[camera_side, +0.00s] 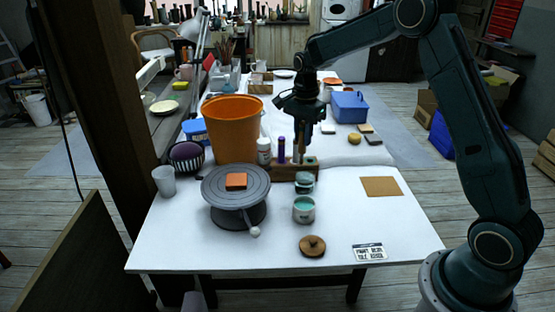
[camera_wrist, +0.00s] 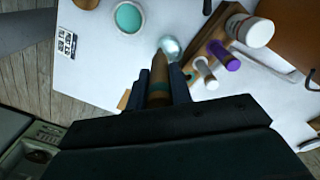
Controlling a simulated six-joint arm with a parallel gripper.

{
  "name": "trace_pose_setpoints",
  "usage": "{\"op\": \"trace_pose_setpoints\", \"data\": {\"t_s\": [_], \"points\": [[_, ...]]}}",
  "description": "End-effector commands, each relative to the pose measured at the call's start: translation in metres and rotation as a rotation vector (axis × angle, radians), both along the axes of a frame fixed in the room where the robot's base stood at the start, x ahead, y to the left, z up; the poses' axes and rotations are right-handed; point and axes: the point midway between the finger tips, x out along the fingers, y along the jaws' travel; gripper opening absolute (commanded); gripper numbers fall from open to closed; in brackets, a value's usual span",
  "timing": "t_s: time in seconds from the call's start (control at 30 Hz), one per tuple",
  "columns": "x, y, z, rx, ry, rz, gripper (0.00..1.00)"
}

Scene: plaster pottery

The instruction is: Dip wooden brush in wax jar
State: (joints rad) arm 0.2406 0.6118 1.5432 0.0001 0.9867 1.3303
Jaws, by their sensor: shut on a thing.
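My gripper (camera_side: 301,118) is shut on the wooden brush (camera_wrist: 159,82), which points away from the wrist between the fingers. In the side view the brush (camera_side: 302,133) hangs roughly upright by the wooden rack (camera_side: 283,173), partly hidden by the gripper. The open jar with teal contents (camera_side: 304,211) stands on the white table in front of the rack. It also shows in the wrist view (camera_wrist: 129,17), up and left of the brush tip. The brush is apart from this jar. A wooden lid (camera_side: 312,245) lies on the table in front of it.
A glass jar (camera_side: 305,182) stands between rack and open jar. The rack area holds a purple bottle (camera_side: 281,150) and a white bottle (camera_side: 264,151). Left are a grey turntable (camera_side: 220,190) and an orange bucket (camera_side: 232,130).

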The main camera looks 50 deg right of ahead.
Motion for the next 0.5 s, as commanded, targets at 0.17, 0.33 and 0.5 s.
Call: {"op": "trace_pose_setpoints", "data": {"t_s": [0.17,0.33,0.5], "points": [[-0.023,0.025,-0.016,0.000,0.002,0.003,0.00],[-0.043,0.041,-0.027,0.000,0.002,0.002,0.00],[-0.055,0.051,-0.034,0.000,0.000,0.001,0.00]]}}
